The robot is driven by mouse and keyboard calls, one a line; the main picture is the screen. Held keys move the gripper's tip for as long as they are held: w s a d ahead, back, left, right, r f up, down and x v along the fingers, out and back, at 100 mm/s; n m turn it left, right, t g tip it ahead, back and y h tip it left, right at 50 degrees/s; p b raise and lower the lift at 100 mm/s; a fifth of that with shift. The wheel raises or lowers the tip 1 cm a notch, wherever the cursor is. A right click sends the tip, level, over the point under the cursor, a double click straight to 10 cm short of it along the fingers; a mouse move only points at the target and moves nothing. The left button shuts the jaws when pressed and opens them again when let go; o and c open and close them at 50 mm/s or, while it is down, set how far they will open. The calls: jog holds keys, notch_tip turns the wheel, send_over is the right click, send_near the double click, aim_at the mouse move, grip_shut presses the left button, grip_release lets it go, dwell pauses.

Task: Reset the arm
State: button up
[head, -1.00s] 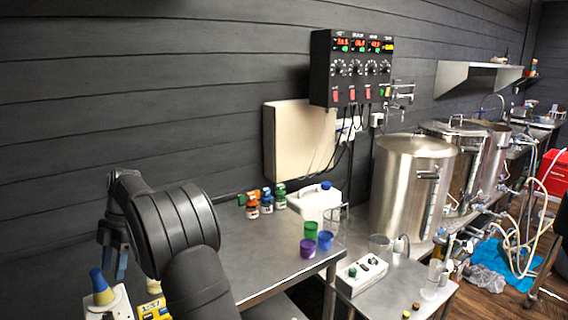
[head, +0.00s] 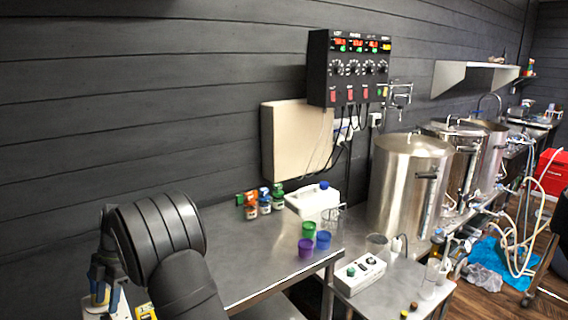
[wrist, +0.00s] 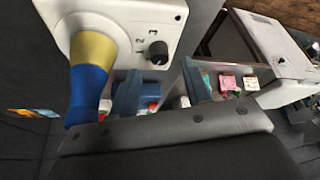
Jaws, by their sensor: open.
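My gripper (head: 107,279) is at the lower left of the head view, low over a white device at the picture's edge. In the wrist view my gripper (wrist: 160,90) has its two blue-grey fingers apart, with nothing held between them. Beside the left finger is a blue and yellow tapered piece (wrist: 92,60), on or in front of the white device (wrist: 150,18), which has a black knob and numbers. I cannot tell whether the finger touches the piece. In the head view my gripper and arm hide most of this spot.
A control box (head: 350,68) hangs on the dark wall. Steel kettles (head: 408,185) stand farther right. The table's near part is clear.

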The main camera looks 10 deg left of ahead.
aim_at(105, 315)
jog(key=x, duration=0.3)
jog(key=shift+s+f, duration=0.2)
jog(key=shift+f, duration=0.15)
jog(key=m+y, duration=0.1)
jog(key=m, duration=0.2)
jog(key=shift+d+r+m+t, duration=0.1)
jog(key=shift+m+t, duration=0.2)
jog(key=shift+m, duration=0.1)
jog(key=m, duration=0.2)
jog(key=m+t+y, duration=0.1)
jog(key=m, duration=0.2)
jog(key=shift+s+d+t+y, duration=0.1)
jog(key=shift+s+t+y, duration=0.05)
jog(key=shift+t+y, duration=0.15)
jog(key=m+t, duration=0.1)
jog(key=m, duration=0.4)
jog(key=shift+s+t, duration=0.1)
jog(key=shift+t, duration=0.3)
jog(key=shift+s+m+t, duration=0.1)
jog(key=shift+m+t, duration=0.6)
jog(key=shift+m, duration=1.2)
jog(key=shift+n+g+y, duration=0.3)
jog(key=shift+n+g, duration=0.2)
jog(key=shift+n, duration=0.9)
jog(key=shift+n+g, duration=0.8)
jog(key=shift+n, duration=1.3)
